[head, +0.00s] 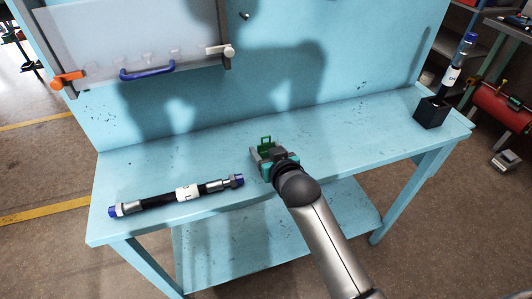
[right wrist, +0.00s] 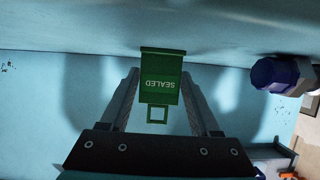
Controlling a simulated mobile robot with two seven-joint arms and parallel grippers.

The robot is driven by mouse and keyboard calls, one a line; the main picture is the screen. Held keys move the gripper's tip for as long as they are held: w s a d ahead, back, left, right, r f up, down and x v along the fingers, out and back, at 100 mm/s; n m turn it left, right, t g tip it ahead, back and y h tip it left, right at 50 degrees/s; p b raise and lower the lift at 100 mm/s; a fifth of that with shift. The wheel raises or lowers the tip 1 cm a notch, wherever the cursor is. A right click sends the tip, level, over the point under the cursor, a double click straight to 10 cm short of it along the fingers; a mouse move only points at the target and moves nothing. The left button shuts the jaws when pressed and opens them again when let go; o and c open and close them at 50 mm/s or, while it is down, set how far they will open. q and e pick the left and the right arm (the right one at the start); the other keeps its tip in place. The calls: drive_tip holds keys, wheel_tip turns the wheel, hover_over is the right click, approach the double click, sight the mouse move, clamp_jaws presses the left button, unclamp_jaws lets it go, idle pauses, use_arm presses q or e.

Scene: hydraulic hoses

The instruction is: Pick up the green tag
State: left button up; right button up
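The green tag (head: 265,142) stands on the blue workbench. In the right wrist view the tag (right wrist: 163,80) shows "SEALED" upside down, with a small square loop at the lower end. My right gripper (head: 266,152) is low over the bench at the tag. In the right wrist view its two fingers (right wrist: 161,76) lie one on each side of the tag, spread apart. The fingertips are very close to the tag's edges; I cannot tell whether they touch it. My left gripper is not in view.
A black hose (head: 158,201) with blue caps lies on the bench (head: 350,128) at left. Another hose (head: 454,74) stands in a black holder (head: 431,112) at the right end. A panel with a blue handle (head: 147,71) is on the back wall. The bench's middle right is clear.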

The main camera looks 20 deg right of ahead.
drive_tip(key=c, duration=0.9)
wheel_tip(320, 180, up, 20)
drive_tip(key=p, duration=0.6)
